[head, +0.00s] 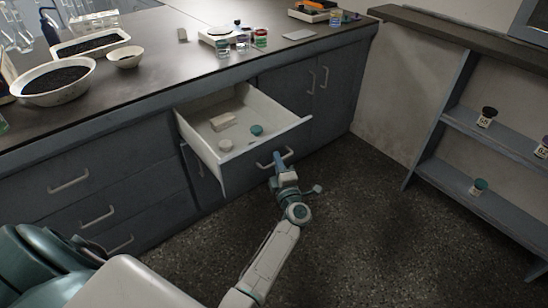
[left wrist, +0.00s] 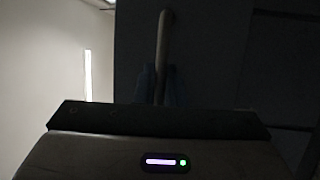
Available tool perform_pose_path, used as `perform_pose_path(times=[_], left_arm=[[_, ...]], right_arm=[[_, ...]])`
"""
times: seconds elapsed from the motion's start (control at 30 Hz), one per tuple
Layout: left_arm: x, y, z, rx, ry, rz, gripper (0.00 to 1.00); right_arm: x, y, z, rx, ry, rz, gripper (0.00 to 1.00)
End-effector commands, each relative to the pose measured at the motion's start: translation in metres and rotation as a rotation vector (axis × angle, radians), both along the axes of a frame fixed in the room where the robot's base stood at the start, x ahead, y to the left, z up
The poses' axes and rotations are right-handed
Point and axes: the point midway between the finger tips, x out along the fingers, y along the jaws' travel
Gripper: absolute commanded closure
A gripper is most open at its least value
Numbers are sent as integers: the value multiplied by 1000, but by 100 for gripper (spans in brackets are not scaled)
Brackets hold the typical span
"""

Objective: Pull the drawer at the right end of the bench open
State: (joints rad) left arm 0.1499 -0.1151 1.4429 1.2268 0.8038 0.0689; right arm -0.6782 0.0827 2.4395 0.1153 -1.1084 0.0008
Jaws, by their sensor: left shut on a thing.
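The drawer (head: 262,145) at the right end of the bench stands pulled well out. Its dark front faces the floor area, and its pale inside shows. My left gripper (head: 280,158) is at the drawer front, shut on the light bar handle (head: 264,165). In the left wrist view the handle (left wrist: 163,40) stands between the blue fingertips of the left gripper (left wrist: 159,85), in dim light. The fingers hide part of the handle. My right gripper is not in view.
Inside the drawer lie a pale block (head: 223,121), a white round piece (head: 226,145) and a teal round piece (head: 256,130). Bowls, a tray and jars stand on the bench top (head: 170,75). A shelf unit (head: 470,138) stands at the right. The floor (head: 365,215) between is clear.

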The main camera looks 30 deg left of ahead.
Motion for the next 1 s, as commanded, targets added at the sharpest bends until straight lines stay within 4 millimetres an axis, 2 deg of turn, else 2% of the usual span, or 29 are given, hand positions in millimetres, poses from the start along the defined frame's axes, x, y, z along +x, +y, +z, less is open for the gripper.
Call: perform_pose_path(times=[0.4,0.43,0.47,0.77,1.0], left_arm=[[-1,-2,-1,0,1,1,100],[-1,-2,-1,0,1,1,88],[-1,-2,-1,0,1,1,82],[-2,-3,-1,-1,1,0,82],[-24,-25,-8,-3,3,0,82]], right_arm=[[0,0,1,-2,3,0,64],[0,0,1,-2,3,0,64],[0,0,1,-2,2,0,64],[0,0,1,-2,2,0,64],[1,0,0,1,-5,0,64]])
